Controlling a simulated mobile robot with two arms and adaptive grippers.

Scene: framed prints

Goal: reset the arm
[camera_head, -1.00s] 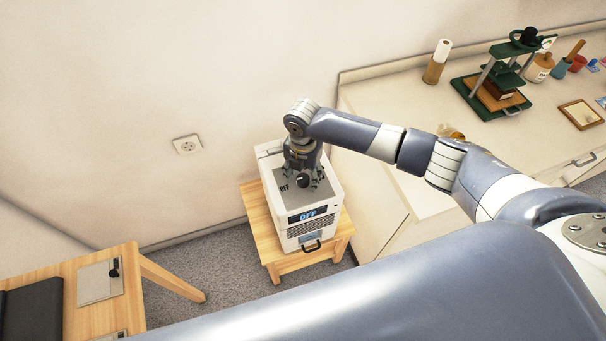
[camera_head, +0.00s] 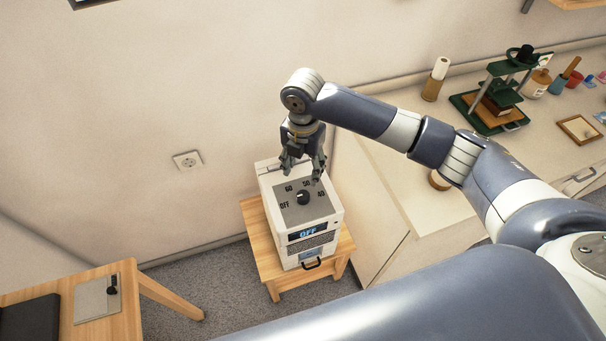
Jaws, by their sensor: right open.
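My right gripper (camera_head: 303,168) is open and empty, pointing down above a white box-shaped device (camera_head: 328,212). The device has a grey top plate with a black knob (camera_head: 303,197) and the marks OFF, 60, 50 and 40. The gripper is apart from the knob, above and behind it. A display (camera_head: 308,232) on the device's front reads OFF. My right arm (camera_head: 370,112) reaches in from the right. My left gripper is not in view.
The device stands on a small wooden stool (camera_head: 258,232). A counter (camera_head: 405,185) at right holds a green press (camera_head: 497,100), a paper roll (camera_head: 436,80) and a framed print (camera_head: 580,130). A wooden table (camera_head: 125,318) stands at lower left. A wall socket (camera_head: 187,160) is behind.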

